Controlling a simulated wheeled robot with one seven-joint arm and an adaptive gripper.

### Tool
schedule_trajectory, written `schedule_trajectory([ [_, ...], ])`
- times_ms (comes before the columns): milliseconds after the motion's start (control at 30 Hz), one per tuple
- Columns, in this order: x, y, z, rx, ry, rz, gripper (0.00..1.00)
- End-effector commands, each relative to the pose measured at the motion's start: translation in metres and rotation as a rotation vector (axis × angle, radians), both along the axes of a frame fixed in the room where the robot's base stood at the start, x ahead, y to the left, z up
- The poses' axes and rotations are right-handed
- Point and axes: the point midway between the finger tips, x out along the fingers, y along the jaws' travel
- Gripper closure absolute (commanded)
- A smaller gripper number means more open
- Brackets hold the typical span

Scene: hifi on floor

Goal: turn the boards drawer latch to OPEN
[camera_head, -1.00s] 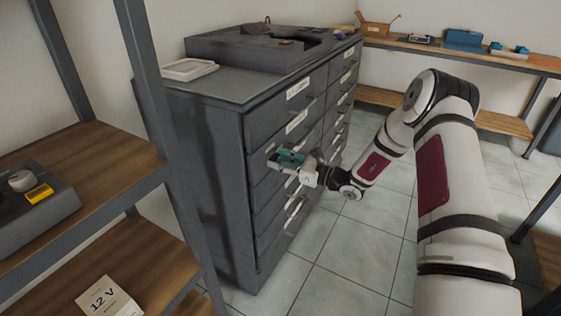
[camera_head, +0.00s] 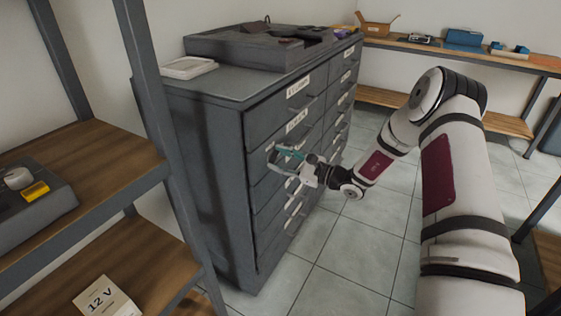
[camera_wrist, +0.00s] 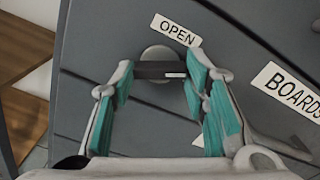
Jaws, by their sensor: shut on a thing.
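The latch (camera_wrist: 159,71) is a dark bar on a round grey knob (camera_wrist: 157,54), set on the grey drawer front in the wrist view. The bar lies about level in that picture. A white OPEN label (camera_wrist: 175,30) is just above and right of the knob. The BOARDS label (camera_wrist: 289,87) is farther right, partly cut off. My gripper (camera_wrist: 158,72) has its teal-padded fingers at either end of the bar, shut on it. In the head view my gripper (camera_head: 283,156) is against the cabinet front near its left edge, and hides the latch there.
The grey cabinet (camera_head: 205,165) has several labelled drawers with protruding handles. A wooden-shelved rack (camera_head: 105,150) stands close at left. A workbench (camera_head: 470,53) runs along the back wall. Tiled floor (camera_head: 340,265) is open in front of the cabinet.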

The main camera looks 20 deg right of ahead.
Motion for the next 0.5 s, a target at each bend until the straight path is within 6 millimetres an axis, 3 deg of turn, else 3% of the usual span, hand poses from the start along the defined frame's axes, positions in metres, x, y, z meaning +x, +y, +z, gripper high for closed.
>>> schedule_trajectory([
  [500, 0.0001, 0.0006, -0.0012, -0.346, -0.347, 0.001, 0.86],
])
